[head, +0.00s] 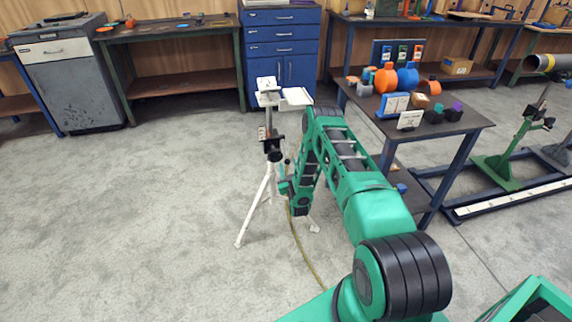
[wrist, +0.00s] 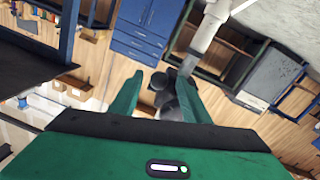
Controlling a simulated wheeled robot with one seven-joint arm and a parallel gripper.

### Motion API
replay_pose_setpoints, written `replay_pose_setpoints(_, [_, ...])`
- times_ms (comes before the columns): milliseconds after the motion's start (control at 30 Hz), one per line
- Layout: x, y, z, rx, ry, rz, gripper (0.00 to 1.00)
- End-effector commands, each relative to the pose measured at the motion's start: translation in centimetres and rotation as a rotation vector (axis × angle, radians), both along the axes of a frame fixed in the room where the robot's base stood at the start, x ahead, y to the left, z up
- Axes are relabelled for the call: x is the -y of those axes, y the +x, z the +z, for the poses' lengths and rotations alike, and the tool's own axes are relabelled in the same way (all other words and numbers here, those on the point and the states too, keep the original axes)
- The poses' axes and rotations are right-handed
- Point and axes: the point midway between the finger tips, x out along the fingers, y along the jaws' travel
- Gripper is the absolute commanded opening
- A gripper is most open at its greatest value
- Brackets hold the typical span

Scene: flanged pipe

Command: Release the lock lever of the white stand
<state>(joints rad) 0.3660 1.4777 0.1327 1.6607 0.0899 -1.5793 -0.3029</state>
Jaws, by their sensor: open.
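The white stand (head: 266,185) is a tripod with an upright post and a small white platform on top, in the middle of the head view. A black collar (head: 272,147) sits on its post; I cannot clearly make out the lock lever there. My gripper (head: 285,187) is low beside the post, just right of it, partly hidden by my arm. In the wrist view the gripper (wrist: 160,100) is open, with dark rounded shapes between its green fingers; I cannot tell whether these include the lever knob. The grey-white post (wrist: 208,32) rises just beyond the right finger.
A table (head: 452,125) with orange and blue parts stands to the right of my arm. A blue drawer cabinet (head: 283,45) and workbenches (head: 165,85) line the back wall. A yellowish cable (head: 302,252) lies on the floor. The floor left of the stand is clear.

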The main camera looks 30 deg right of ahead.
Motion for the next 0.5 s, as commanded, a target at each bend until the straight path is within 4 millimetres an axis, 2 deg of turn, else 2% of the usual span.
replay_pose_setpoints(200, [0.9,2.3,0.0,0.001,0.000,-0.001,0.43])
replay_pose_setpoints(500, [1.1,3.0,0.0,-0.001,0.000,0.000,0.43])
